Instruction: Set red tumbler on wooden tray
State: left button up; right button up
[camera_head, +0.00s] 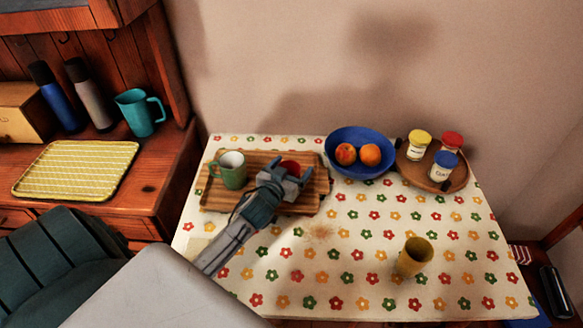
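The wooden tray (323,186) lies on the table with its slatted surface partly covered by my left arm. The red tumbler (290,167) shows only as a small red part at the tray's right half, between and behind the fingers of my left gripper (286,174). The fingers are apart, one on either side of the red part; whether they press on it cannot be made out. The tumbler's base is hidden, so its contact with the tray cannot be seen. A green mug (233,177) stands on the tray's left half. My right gripper is not in view.
A blue bowl (361,138) with two fruits stands right of the tray. Beyond it, a round wooden board (460,178) carries three lidded jars. A yellow tumbler (414,256) stands at the front right of the flowered tablecloth (340,270). The middle front is clear.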

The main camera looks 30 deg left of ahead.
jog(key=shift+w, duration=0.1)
pick_arm(q)
jog(key=shift+s+r, duration=0.1)
jog(key=shift+r, duration=0.05)
jog(key=b+v, duration=0.1)
jog(key=v, duration=0.7)
jog(key=shift+b, duration=0.4)
jog(key=shift+b+v, duration=0.35)
jog(key=shift+v, duration=1.55)
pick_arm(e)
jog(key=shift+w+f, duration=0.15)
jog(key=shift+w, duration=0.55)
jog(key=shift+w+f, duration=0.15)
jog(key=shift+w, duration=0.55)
